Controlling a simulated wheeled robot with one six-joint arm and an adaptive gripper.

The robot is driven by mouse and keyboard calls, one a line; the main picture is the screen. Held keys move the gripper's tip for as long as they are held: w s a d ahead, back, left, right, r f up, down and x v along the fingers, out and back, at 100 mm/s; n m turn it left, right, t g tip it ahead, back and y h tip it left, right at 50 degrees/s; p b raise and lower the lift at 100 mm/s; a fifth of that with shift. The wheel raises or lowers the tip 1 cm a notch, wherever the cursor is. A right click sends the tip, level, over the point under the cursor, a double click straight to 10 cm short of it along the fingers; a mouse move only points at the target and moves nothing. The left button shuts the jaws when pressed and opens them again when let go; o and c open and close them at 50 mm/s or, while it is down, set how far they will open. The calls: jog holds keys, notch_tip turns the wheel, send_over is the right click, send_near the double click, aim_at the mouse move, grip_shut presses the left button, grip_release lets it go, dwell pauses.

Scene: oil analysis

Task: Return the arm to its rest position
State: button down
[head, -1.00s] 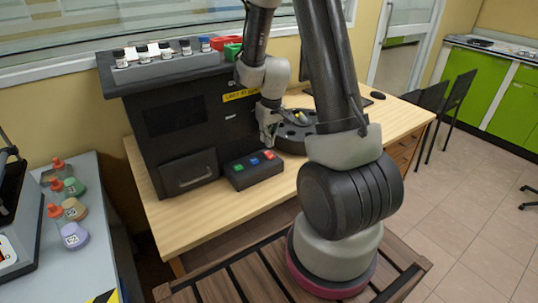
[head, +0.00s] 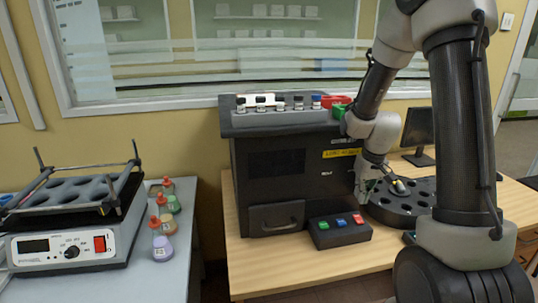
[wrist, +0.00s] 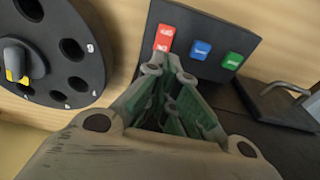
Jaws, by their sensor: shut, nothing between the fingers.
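My gripper (head: 366,196) is shut and empty, pointing down in front of the black analyzer (head: 275,170), beside its right front edge. It is near the button box (head: 338,234), which has green, blue and red buttons. In the wrist view my gripper's closed fingers (wrist: 168,68) reach toward the red button (wrist: 165,38); whether they touch it cannot be told. My arm is bent, with its upper link rising high on the right and the forearm coming down across the analyzer's right side.
Vials line the analyzer's top, beside red and green blocks. A monitor (head: 418,130) stands behind. A shaker (head: 75,220) and several flasks (head: 163,225) are on the left table.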

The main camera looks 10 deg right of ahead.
jog(key=s+a+r+t, duration=0.1)
jog(key=s+a+r, duration=0.1)
jog(key=s+r, duration=0.9)
jog(key=s+a+r+t, duration=0.1)
jog(key=s+a+r, duration=0.2)
jog(key=s+r, duration=0.8)
jog(key=shift+s+t, duration=0.4)
jog(key=shift+s, duration=0.3)
